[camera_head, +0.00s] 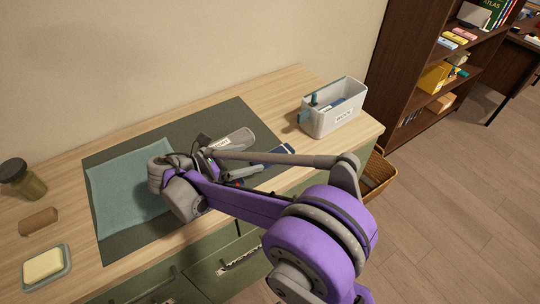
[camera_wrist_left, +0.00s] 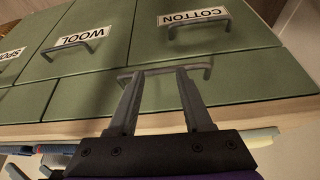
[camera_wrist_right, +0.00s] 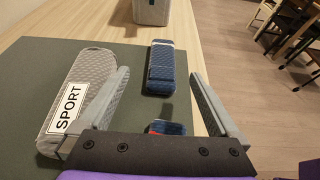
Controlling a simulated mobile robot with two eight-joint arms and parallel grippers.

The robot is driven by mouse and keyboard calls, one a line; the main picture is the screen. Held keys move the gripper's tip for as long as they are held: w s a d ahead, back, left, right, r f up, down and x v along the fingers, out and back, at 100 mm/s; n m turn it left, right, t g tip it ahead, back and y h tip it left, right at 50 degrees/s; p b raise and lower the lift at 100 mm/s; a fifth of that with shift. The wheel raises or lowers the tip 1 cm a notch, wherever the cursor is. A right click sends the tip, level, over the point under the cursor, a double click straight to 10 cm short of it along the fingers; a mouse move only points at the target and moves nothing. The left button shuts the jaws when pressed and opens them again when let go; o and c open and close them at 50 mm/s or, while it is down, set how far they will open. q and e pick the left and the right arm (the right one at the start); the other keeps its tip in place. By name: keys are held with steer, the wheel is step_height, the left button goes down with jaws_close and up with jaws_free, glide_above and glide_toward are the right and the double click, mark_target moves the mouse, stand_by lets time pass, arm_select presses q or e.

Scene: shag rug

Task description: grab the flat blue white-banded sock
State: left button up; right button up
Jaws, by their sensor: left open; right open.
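A flat dark blue sock with a white band (camera_wrist_right: 167,66) lies on the dark mat in the right wrist view, beyond my fingertips and slightly right of centre. In the head view the blue sock (camera_head: 278,154) lies near the mat's right edge, partly hidden by my right arm. My right gripper (camera_wrist_right: 160,85) is open and empty above the mat, short of the sock. A second blue piece with some red (camera_wrist_right: 167,127) lies nearer, between my right fingers and partly hidden by the gripper. My left gripper (camera_wrist_left: 158,80) is open and empty before green drawers.
A grey knitted piece labelled SPORT (camera_wrist_right: 85,92) lies left of the right gripper. A teal cloth (camera_head: 125,185), soap dish (camera_head: 46,266), brown roll (camera_head: 38,221) and jar (camera_head: 22,178) are at left. A pale bin (camera_head: 335,115) stands at right. Drawer handles (camera_wrist_left: 165,70) face my left gripper.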

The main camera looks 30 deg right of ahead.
mark_target(276, 154)
steer(key=x, duration=0.4)
steer(key=shift+s+d, duration=0.15)
steer(key=shift+s+x, duration=0.15)
steer(key=shift+x, duration=1.25)
steer(key=shift+s+x, duration=0.1)
steer(key=shift+x, duration=1.35)
steer(key=shift+w, duration=0.15)
steer(key=c, duration=1.4)
